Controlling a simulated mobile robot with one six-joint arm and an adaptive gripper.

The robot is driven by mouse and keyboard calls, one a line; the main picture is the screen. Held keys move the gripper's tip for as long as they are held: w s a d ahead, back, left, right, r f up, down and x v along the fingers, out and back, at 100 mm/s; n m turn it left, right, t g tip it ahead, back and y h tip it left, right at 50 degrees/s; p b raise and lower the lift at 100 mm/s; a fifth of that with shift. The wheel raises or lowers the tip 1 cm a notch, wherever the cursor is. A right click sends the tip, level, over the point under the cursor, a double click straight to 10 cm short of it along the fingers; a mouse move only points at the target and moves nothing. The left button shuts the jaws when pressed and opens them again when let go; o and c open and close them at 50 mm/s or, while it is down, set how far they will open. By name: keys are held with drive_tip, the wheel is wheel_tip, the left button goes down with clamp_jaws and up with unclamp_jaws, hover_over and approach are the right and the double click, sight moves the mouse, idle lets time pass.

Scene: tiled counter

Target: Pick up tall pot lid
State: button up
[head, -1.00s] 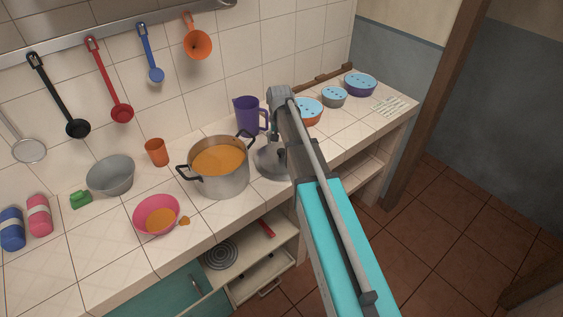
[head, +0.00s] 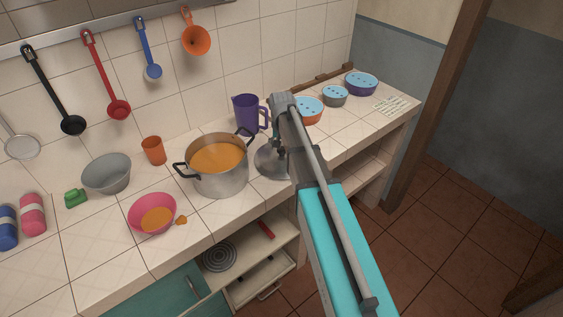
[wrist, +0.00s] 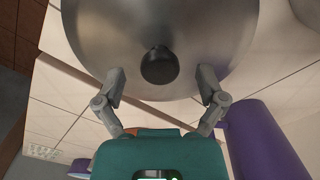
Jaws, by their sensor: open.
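The pot lid (head: 268,161) is a grey metal disc on the tiled counter, just right of the pot and partly hidden behind my arm in the head view. In the wrist view the lid (wrist: 205,60) fills the upper middle, with a dark round knob (wrist: 160,66) at its centre. My gripper (wrist: 162,84) is open. Its two fingers are spread to the left and right below the knob in the picture, over the lid's near part, with nothing between them. In the head view the gripper (head: 279,150) is mostly hidden by my arm.
The metal pot (head: 231,181) of orange soup stands left of the lid. A purple pitcher (head: 246,113) stands close behind; its purple side (wrist: 262,140) shows right of my gripper. Several lidded bowls (head: 334,97) sit further right. A pink bowl (head: 140,208) is at the front left.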

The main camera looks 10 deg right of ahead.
drive_tip(key=shift+f+b, duration=0.55)
drive_tip(key=shift+f, duration=0.3)
clamp_jaws()
idle(0.3)
